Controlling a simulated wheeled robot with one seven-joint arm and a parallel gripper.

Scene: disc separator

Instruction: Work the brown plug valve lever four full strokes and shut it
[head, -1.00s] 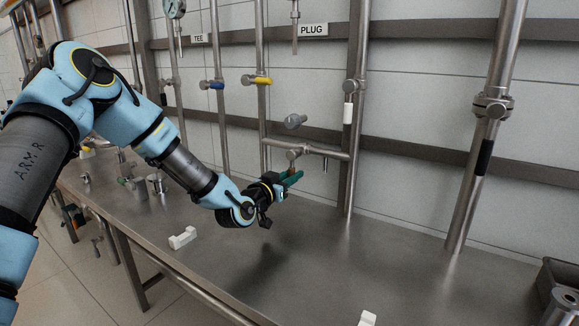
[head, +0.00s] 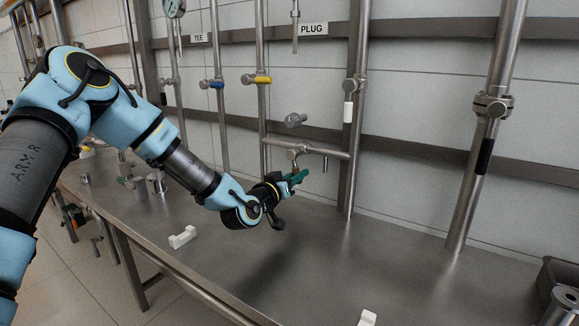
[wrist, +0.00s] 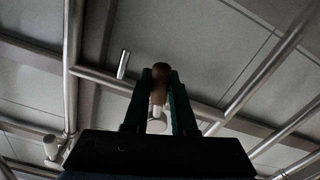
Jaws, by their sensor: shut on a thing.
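My gripper (head: 298,177) has green fingers and is at the plug valve (head: 293,154) on the short horizontal pipe below the PLUG sign (head: 312,29). In the wrist view the brown lever (wrist: 161,73) sits between my two finger tips (wrist: 160,88), and the gripper is shut on it. The metal stem and round valve body (wrist: 156,125) show beyond the lever, between the fingers. In the head view the lever is hidden by my gripper, so its exact angle is hard to tell.
A yellow-handled valve (head: 257,79) and a blue-handled valve (head: 212,85) are on pipes to the left. A grey round knob (head: 295,120) is just above the plug valve. White blocks (head: 183,237) lie on the steel bench (head: 330,265), which is otherwise largely clear in front.

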